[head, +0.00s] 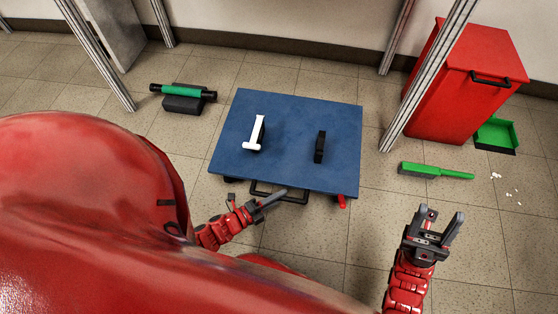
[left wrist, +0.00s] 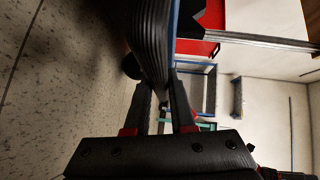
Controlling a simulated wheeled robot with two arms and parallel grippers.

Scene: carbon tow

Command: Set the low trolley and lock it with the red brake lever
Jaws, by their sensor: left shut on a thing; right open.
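The low trolley (head: 285,118) has a blue deck and stands on the tiled floor in the middle of the head view. Its dark bar handle (head: 292,199) sticks out at the near edge. The red brake lever (head: 342,201) shows at the near right corner. My left gripper (head: 270,199) is shut on the handle. In the left wrist view, its fingers (left wrist: 165,100) stand beside a dark ribbed part, with a blue edge behind. My right gripper (head: 441,222) is open and empty, above the floor to the right of the trolley, apart from the lever.
A black block (head: 320,147) and a white piece (head: 251,146) on a dark support sit on the deck. A green roll (head: 182,91) on a dark base lies left. A red bin (head: 455,95), green brush (head: 437,171), green dustpan (head: 496,134) and metal posts are right.

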